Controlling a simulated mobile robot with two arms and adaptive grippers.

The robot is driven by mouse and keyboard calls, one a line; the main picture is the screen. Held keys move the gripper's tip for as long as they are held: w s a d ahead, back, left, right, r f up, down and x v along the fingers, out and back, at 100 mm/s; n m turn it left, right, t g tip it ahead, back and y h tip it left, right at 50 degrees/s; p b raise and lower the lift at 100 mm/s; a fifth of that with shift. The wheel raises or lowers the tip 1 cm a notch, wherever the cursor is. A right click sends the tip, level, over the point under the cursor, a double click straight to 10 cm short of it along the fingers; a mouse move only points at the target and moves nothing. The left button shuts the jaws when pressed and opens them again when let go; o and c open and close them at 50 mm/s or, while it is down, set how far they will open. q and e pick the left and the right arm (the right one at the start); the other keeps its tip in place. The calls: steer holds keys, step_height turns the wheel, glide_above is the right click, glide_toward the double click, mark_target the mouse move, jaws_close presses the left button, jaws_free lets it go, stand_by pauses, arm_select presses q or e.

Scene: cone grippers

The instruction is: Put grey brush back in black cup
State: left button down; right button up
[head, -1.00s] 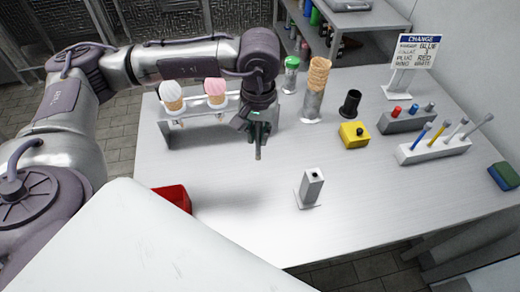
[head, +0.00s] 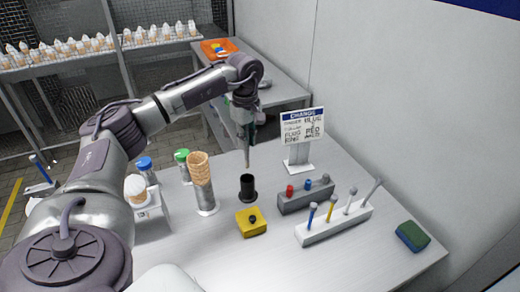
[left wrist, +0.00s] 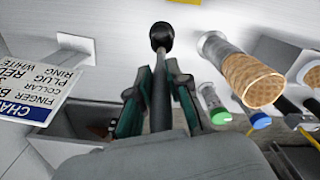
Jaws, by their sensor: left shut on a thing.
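My left gripper (head: 245,134) is shut on the grey brush (head: 247,157), a thin stick that hangs down almost upright. The black cup (head: 247,190) stands on the table just below it. The brush's lower end appears just above the cup's mouth, with a small gap. In the left wrist view the fingers (left wrist: 158,88) close around the brush (left wrist: 161,103), which points toward the dark round cup (left wrist: 161,34). Whether the tip is centred over the opening is hard to tell. My right gripper is not in view.
A cone stack in a metal holder (head: 204,199) stands left of the cup. A yellow block (head: 251,222) is in front. A grey rack (head: 304,200) and white rack (head: 334,228) stand to the right. A sign (head: 302,127) is behind right.

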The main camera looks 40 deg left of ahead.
mark_target(247, 158)
arm_select(q)
steer(key=shift+a, duration=0.1)
steer(key=shift+s+r, duration=0.1)
steer(key=shift+s, duration=0.05)
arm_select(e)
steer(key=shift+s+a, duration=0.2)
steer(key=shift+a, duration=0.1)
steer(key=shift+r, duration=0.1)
arm_select(q)
steer(key=shift+f+b, duration=0.65)
steer(key=shift+f, duration=1.4)
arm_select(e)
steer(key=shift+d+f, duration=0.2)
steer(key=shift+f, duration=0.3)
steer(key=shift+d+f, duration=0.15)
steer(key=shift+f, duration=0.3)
arm_select(q)
steer(key=shift+f+b, duration=0.1)
steer(key=shift+b, duration=0.2)
steer(key=shift+f+b, duration=1.4)
steer(key=shift+f, duration=1)
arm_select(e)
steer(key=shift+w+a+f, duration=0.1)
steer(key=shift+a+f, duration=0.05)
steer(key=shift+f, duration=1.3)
